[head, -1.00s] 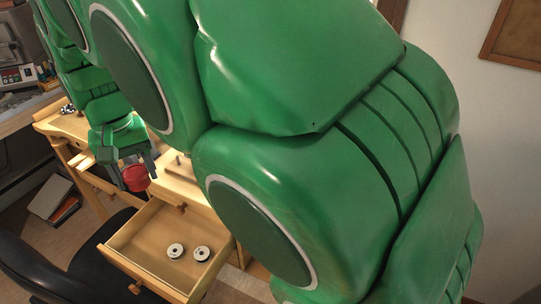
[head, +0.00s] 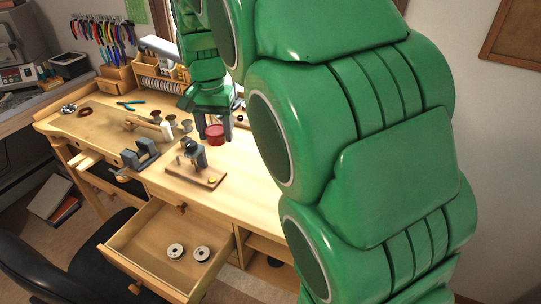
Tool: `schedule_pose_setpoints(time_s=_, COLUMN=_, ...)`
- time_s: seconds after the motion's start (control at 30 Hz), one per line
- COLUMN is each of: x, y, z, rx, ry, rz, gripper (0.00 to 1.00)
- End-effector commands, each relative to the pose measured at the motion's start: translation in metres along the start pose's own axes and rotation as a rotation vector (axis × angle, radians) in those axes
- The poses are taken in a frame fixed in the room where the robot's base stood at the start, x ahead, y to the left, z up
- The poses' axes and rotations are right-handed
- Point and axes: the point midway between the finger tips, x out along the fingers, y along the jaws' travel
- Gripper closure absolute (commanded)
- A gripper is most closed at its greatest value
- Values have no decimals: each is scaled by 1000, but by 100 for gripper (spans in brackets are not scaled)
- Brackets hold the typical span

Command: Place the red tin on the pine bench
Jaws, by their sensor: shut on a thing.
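The red tin (head: 215,136) is small and round and hangs between the fingers of my gripper (head: 214,128). My gripper is shut on it and points down over the right part of the pine bench (head: 253,183). The tin is close to the bench top; I cannot tell whether it touches it. My green arm comes in from the right and hides the bench's right end.
A small vise on a wooden base (head: 203,175) stands in front of the tin. Several spools (head: 170,121) stand to its left, with a grey clamp (head: 140,154) nearer the front. An open drawer (head: 150,235) holds two spools. Bench top right of the vise is clear.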

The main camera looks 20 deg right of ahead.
Motion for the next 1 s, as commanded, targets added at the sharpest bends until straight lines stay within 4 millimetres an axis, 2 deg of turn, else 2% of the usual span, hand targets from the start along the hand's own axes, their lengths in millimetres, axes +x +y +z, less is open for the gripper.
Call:
schedule_pose_setpoints(time_s=0.2, x=0, y=45, z=-36, rx=182, ry=0, rz=0, gripper=75)
schedule_pose_setpoints(time_s=0.5, x=0, y=110, z=-76, rx=425, ry=1, rz=-2, gripper=75)
schedule_pose_setpoints(time_s=0.8, x=0, y=181, z=-106, rx=669, ry=2, rz=-3, gripper=75)
schedule_pose_setpoints(time_s=1.0, x=0, y=218, z=-117, rx=790, ry=2, rz=-2, gripper=75)
